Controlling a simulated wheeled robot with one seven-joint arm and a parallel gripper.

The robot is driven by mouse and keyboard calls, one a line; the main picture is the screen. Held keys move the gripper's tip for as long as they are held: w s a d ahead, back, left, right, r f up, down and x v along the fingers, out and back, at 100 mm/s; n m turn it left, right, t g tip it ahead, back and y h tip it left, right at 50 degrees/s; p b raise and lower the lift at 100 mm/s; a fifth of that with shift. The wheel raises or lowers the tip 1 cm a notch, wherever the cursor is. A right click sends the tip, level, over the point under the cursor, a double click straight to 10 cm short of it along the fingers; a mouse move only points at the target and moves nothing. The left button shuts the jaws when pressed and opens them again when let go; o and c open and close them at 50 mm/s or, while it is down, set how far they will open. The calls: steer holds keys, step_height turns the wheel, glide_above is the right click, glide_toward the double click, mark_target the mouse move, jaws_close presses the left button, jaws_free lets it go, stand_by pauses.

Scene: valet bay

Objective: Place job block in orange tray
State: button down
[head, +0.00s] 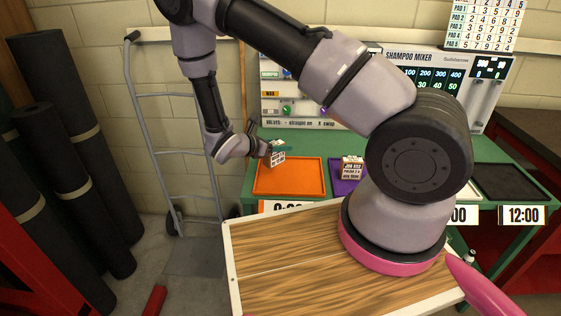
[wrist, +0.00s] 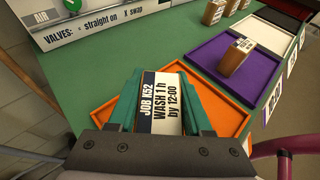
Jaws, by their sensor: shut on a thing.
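The job block (wrist: 162,103) is held between the teal jaws of my gripper (wrist: 160,112) in the wrist view. Its label reads "JOB K52 WASH 1 h by 12:00". In the head view my gripper (head: 277,150) is shut on the block (head: 278,159) above the back part of the orange tray (head: 290,189). The tray also shows under the jaws in the wrist view (wrist: 232,122). The tray looks empty, though the gripper hides part of it. I cannot tell how high the block is above the tray floor.
Right of the orange tray, a purple tray (head: 337,186) holds another labelled block (head: 352,167). The valve panel (head: 300,124) stands at the back.

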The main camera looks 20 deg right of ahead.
mark_target(281, 157)
steer(key=shift+d+f, duration=0.1)
steer(key=shift+f, duration=2.3)
steer(key=shift+f, duration=0.1)
steer(key=shift+c, duration=1.6)
jaws_free()
